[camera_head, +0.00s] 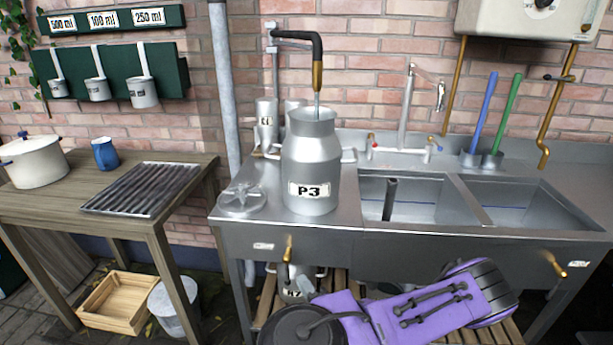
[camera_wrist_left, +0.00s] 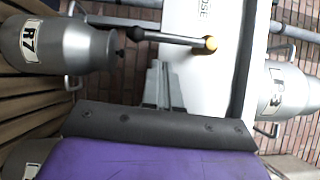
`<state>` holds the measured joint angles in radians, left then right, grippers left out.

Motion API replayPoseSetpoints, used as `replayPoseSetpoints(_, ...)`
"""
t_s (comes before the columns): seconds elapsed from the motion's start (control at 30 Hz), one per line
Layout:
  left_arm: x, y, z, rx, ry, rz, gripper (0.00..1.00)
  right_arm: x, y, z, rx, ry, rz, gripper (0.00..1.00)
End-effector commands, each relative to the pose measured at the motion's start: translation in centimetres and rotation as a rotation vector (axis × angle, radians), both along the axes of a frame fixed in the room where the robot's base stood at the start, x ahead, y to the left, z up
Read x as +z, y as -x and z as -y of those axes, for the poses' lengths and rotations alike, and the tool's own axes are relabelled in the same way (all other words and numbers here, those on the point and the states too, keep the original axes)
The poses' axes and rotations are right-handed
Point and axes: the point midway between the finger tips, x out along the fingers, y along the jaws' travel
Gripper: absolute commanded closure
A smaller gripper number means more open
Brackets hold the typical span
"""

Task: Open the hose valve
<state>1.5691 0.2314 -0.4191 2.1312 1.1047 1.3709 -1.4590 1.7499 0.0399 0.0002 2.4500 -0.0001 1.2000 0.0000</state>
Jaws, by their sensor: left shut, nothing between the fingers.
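The hose valve shows in the left wrist view as a dark bar (camera_wrist_left: 172,38) with a brass-yellow end (camera_wrist_left: 210,43), in front of the pale sink front (camera_wrist_left: 188,75) with a partly cut label reading "OSE". In the head view a brass fitting (camera_head: 288,248) is on the left of the sink front, beside a small white label (camera_head: 263,246). My left gripper (camera_wrist_left: 163,66) is shut and empty, below the bar in the wrist picture and apart from it. My right gripper is not visible.
A metal churn marked P3 (camera_head: 308,150) stands on the counter under a black-and-brass spout (camera_head: 317,70). A churn marked R7 (camera_wrist_left: 70,47) is on the slatted shelf below. A second brass fitting (camera_head: 556,265) is at the right. A wooden table (camera_head: 190,170) stands left.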

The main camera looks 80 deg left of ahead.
Motion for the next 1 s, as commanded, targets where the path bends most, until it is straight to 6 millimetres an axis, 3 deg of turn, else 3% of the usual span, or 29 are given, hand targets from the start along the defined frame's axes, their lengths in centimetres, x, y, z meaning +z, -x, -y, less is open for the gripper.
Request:
replayPoseSetpoints(0.07, -0.2, -0.6, 0.7, 0.012, 0.002, 0.003, 1.00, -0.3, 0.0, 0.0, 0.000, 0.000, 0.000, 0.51)
replayPoseSetpoints(0.3, -0.2, -3.0, 6.3, 0.006, 0.003, 0.003, 1.00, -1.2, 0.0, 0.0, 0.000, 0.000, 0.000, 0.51)
replayPoseSetpoints(0.5, -0.1, -4.2, 9.1, 0.006, 0.001, 0.002, 1.00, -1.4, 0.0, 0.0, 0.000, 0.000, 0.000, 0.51)
replayPoseSetpoints(1.0, 0.0, -4.3, 9.8, 0.009, 0.000, 0.000, 1.00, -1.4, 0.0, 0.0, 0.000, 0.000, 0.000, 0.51)
